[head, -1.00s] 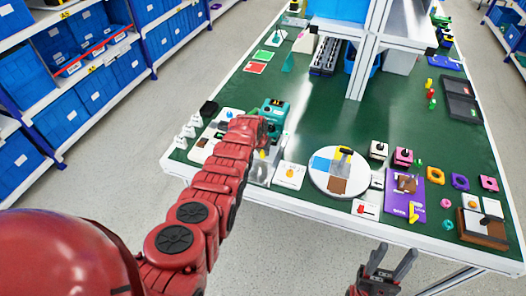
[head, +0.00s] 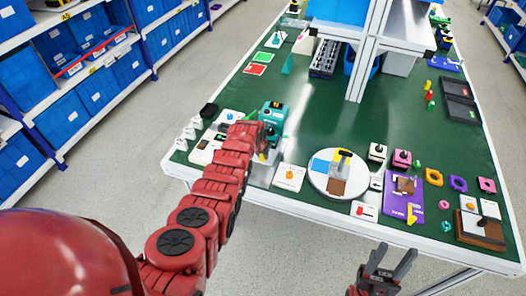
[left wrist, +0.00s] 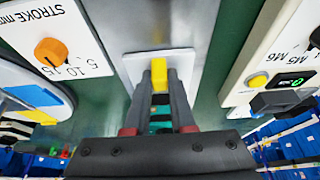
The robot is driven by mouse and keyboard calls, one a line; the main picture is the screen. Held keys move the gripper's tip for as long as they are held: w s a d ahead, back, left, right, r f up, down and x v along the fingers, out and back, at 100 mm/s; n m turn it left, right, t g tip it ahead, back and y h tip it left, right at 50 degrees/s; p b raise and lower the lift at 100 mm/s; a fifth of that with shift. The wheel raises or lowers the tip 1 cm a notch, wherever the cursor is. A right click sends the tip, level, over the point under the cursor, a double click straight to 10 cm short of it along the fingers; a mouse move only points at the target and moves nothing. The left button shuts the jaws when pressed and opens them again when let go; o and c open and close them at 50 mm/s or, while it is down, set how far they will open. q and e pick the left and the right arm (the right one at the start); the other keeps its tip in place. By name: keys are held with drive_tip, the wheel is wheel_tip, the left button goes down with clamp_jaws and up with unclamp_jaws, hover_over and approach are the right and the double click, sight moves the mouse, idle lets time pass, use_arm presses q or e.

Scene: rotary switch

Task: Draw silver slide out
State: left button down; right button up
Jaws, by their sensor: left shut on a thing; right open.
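The silver slide (left wrist: 183,64) is a flat, shiny metal piece with an upright yellow tab (left wrist: 158,74), seen in the left wrist view. My left gripper (left wrist: 160,90) is shut on the yellow tab. In the head view the metal piece (head: 262,172) lies near the table's front left edge, partly hidden by my left arm and gripper (head: 266,147). My right gripper (head: 379,260) is open and empty, in front of the table edge.
A white card with an orange knob (head: 290,177) is right of the slide, and a round white board (head: 318,184) lies beyond it. A teal device (head: 274,113) stands behind my left gripper. A white panel with a small display (left wrist: 285,60) flanks the slide.

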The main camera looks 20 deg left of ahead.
use_arm(q)
drive_tip(key=s+p, duration=0.3)
drive_tip(key=shift+s+a+r, duration=0.1)
drive_tip(key=shift+s, duration=0.25)
drive_tip(key=s, duration=0.2)
drive_tip(key=s+p, duration=0.1)
drive_tip(key=s, duration=0.2)
drive_tip(key=shift+a+f+p, duration=0.1)
drive_tip(key=shift+f+p, duration=0.1)
drive_tip(key=shift+p, duration=0.1)
drive_tip(key=shift+s, duration=0.45)
drive_tip(key=shift+f, duration=0.1)
drive_tip(key=shift+s, duration=0.1)
drive_tip(key=c, duration=0.8)
unclamp_jaws()
drive_tip(key=shift+o, duration=0.2)
drive_tip(key=shift+s, duration=0.1)
